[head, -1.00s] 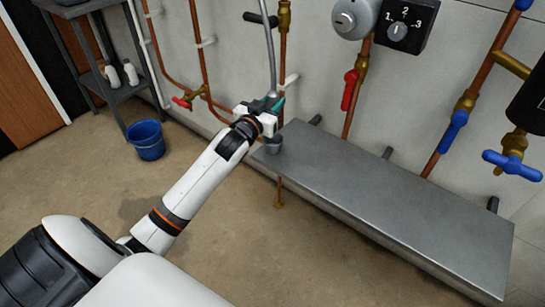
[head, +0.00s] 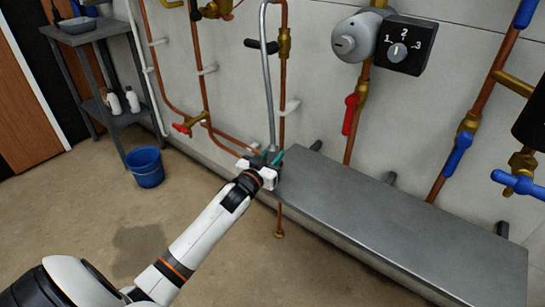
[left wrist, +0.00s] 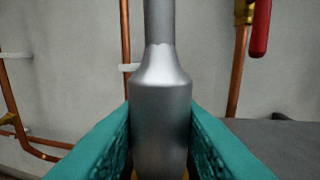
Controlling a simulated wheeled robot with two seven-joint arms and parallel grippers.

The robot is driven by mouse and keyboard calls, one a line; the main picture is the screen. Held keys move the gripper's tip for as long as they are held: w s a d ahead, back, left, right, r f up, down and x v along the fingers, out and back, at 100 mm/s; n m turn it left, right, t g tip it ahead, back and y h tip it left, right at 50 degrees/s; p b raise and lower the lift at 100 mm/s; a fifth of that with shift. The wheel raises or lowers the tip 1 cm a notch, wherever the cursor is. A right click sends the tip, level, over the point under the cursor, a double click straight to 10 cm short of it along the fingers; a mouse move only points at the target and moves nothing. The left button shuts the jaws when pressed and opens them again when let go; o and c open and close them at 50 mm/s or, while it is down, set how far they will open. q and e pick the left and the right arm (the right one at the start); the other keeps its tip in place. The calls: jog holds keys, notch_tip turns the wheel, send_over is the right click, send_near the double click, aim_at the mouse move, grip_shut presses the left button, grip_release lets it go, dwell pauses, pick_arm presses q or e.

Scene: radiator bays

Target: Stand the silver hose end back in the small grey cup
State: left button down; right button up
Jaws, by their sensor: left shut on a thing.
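My left gripper (head: 268,160) is at the left end of the grey metal bench (head: 400,215). Its teal fingers, also in the left wrist view (left wrist: 160,135), are shut on the silver hose end (left wrist: 160,105), one on each side. The hose end looks upright in that view, with its narrower neck above the fingers. In the head view the silver hose (head: 267,95) rises from the gripper along the wall. The small grey cup cannot be seen now; my gripper and arm cover that corner of the bench. The lower tip of the hose end is hidden. My right gripper is out of view.
Copper pipes (head: 205,95) run up the wall behind the gripper, with a red-handled valve (head: 187,126). A blue bucket (head: 146,168) stands on the floor at left, near a dark shelf (head: 128,118). The bench top right of the gripper is clear.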

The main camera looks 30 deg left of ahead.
pick_arm(q)
jog(key=shift+f, duration=0.15)
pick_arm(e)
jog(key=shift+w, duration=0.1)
pick_arm(q)
jog(key=shift+f, duration=0.1)
jog(key=c, duration=1.1)
grip_release()
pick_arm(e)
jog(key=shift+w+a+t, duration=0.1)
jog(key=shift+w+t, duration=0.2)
